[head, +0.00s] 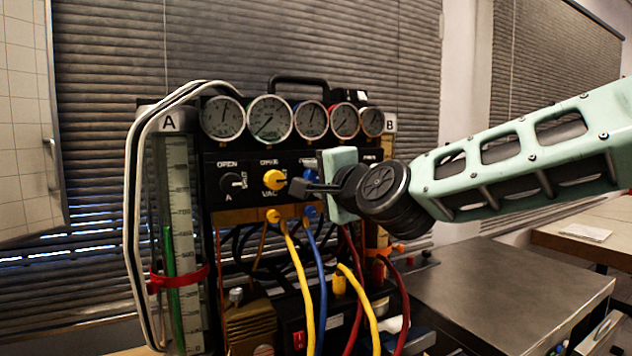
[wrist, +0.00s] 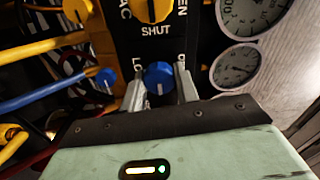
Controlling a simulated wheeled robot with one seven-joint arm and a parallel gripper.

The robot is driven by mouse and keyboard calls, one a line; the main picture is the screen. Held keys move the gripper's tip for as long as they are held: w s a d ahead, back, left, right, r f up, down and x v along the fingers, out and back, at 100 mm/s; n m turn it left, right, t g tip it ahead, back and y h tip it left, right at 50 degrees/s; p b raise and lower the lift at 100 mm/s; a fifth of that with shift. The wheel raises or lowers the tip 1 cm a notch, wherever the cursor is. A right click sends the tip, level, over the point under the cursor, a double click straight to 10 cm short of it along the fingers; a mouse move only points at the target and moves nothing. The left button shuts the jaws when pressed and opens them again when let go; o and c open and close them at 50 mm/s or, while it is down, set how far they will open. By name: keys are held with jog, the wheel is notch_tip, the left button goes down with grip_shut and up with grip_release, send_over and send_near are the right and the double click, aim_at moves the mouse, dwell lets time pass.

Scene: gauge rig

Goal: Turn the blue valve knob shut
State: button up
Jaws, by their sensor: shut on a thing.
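The blue valve knob (wrist: 159,78) shows in the wrist view between the two grey fingers of my gripper (wrist: 160,71). The fingers are shut on it, one on each side. A white mark on the knob points toward the gripper body. In the head view my gripper (head: 299,188) reaches in from the right to the front of the black panel (head: 214,165). The lettering beside the knob is partly covered by the fingers.
A yellow knob (head: 274,180) and a black knob (head: 232,184) sit left of my gripper. Several round gauges (head: 269,118) line the top. Yellow and blue hoses (head: 321,270) hang below the panel. A grey metal case (head: 490,290) stands at the right.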

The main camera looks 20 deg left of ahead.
jog(key=o, duration=1)
jog(key=shift+c, duration=0.2)
jog(key=shift+d, duration=0.1)
jog(key=b+v, duration=0.2)
jog(key=v, duration=1.5)
jog(key=shift+b, duration=0.3)
jog(key=shift+s, duration=0.15)
